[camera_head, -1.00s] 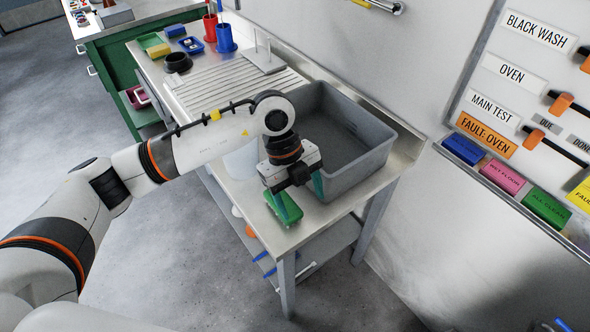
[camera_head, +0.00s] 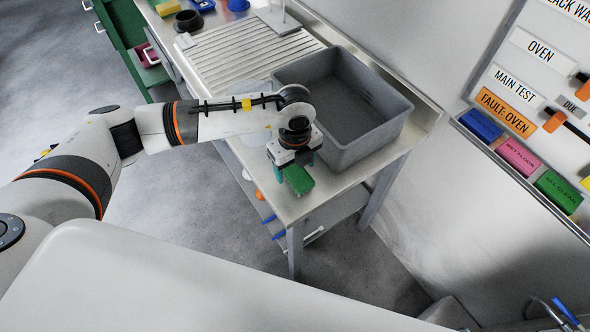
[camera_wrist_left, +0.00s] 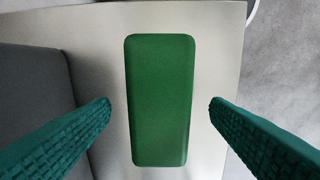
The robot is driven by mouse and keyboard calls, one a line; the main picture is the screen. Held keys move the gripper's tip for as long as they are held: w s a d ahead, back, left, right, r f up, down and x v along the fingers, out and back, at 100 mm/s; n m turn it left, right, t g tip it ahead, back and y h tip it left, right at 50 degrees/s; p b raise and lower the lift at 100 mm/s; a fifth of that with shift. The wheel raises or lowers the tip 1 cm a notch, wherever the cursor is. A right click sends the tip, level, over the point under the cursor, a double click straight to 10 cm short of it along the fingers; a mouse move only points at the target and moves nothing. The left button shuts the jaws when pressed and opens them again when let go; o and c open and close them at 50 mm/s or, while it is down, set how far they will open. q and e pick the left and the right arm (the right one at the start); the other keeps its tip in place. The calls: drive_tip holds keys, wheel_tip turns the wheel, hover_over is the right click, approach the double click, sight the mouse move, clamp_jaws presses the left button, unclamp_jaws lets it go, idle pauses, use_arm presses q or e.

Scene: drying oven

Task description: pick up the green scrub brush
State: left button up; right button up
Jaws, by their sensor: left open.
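The green scrub brush (camera_head: 299,180) lies on the metal bench top, near its front corner, beside the grey basin. In the left wrist view the brush (camera_wrist_left: 160,100) shows as a long green block with rounded corners, lying lengthwise between the fingers. My left gripper (camera_head: 294,173) points down over it. The teal fingers are open, one on each side of the brush, with a visible gap on both sides in the left wrist view (camera_wrist_left: 160,106). The gripper hides part of the brush in the head view. My right gripper is not in view.
The grey basin (camera_head: 398,128) stands close to the gripper on its right. A ribbed drainboard (camera_head: 240,55) lies farther back on the bench. The bench's front edge is close to the brush, with open floor beyond it.

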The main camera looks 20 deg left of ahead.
sight(295, 170)
use_arm(q)
drive_tip(key=shift+f, duration=1.1)
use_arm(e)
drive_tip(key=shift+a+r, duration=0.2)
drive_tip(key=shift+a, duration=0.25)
use_arm(q)
drive_tip(key=c, duration=1.1)
drive_tip(key=shift+r, duration=0.25)
wheel_tip(295, 170, up, 10)
drive_tip(key=shift+f+b, duration=0.15)
drive_tip(key=shift+b, duration=0.6)
drive_tip(key=o, duration=0.5)
drive_tip(key=shift+c, duration=0.2)
drive_tip(key=c, duration=0.3)
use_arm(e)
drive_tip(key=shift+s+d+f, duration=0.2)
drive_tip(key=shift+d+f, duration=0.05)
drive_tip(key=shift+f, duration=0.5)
